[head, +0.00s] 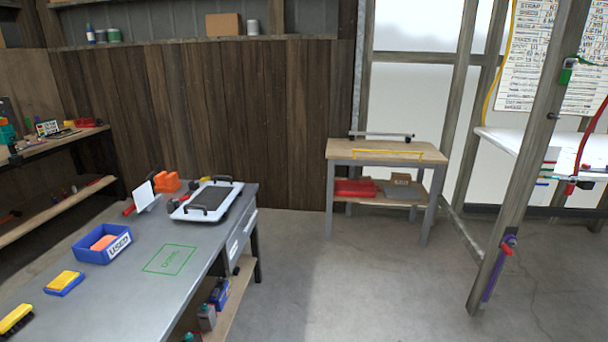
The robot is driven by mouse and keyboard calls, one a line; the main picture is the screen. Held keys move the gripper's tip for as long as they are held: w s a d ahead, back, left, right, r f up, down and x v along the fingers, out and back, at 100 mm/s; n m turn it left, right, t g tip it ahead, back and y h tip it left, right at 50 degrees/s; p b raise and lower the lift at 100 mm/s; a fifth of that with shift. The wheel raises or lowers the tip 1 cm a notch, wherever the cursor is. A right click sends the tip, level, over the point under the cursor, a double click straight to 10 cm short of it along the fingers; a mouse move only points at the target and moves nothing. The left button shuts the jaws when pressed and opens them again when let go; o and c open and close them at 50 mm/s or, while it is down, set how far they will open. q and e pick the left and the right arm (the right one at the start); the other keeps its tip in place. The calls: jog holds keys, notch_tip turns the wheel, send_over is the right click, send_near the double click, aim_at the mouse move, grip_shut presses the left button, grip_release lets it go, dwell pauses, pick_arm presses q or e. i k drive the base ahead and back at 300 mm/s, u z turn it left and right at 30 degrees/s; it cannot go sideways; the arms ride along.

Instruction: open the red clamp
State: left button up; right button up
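A small red clamp-like piece (507,248) sits low on the leaning wooden post at the right, with blue and purple parts beside it. Another small red piece (571,188) is at the edge of the white surface at the far right, below a red cord. A green clamp-like piece (567,72) is high on the same post. The pieces are too small to tell whether any is open or shut. Neither of my grippers is in view.
A grey workbench (135,275) at the left holds a blue bin (90,256), a white tray (180,213) and a sponge. A wooden cart (375,148) with a yellow handle stands at the back. The concrete floor (350,285) between is clear.

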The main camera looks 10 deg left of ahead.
aim_at(180, 199)
jog(key=i, duration=2.95)
jog(key=u, duration=2.1)
